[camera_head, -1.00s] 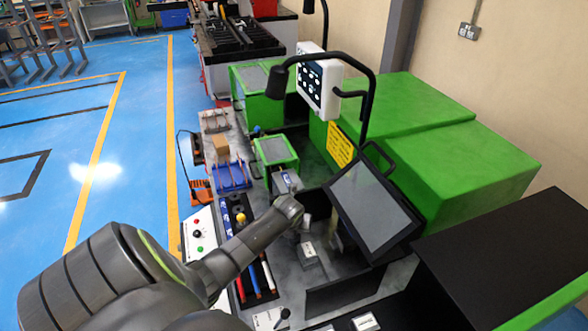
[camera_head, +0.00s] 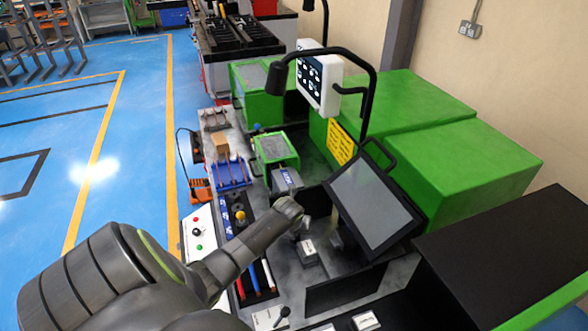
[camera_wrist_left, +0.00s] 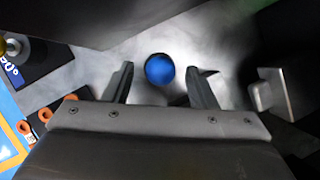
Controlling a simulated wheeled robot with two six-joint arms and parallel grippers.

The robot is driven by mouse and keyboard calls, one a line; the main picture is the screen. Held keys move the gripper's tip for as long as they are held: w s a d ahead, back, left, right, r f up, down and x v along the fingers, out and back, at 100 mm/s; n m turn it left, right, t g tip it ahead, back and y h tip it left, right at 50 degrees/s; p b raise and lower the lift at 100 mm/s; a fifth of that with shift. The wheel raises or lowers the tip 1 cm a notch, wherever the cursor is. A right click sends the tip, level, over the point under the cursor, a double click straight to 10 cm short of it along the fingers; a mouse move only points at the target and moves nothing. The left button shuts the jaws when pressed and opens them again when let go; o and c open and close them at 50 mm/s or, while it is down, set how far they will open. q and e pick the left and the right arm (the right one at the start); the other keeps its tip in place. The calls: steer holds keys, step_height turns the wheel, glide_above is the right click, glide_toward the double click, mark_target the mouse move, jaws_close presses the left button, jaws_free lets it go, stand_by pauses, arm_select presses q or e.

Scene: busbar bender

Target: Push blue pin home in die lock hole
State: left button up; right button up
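A round blue head, likely the blue pin (camera_wrist_left: 159,69), shows in the left wrist view against a grey metal surface. My left gripper (camera_wrist_left: 160,82) is open, with its two dark fingers apart on either side of the blue head. No contact with it is clear. The pin's shaft and the die lock hole are not visible, so its depth cannot be told. In the head view my left wrist (camera_head: 288,208) reaches over the grey bench, and its fingers are mostly hidden. My right gripper is not in view.
A tilted black-framed screen (camera_head: 372,210) stands close right of my left wrist. A small grey labelled block (camera_head: 308,252) sits beside it. A green machine with a grey head (camera_head: 286,180) is just beyond. A blue rack (camera_head: 231,175) stands on the left.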

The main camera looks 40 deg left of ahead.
arm_select(q)
steer(key=shift+r, duration=0.1)
steer(key=b+v, duration=0.1)
steer(key=v, duration=1.6)
steer(key=shift+s, duration=0.1)
stand_by(0.3)
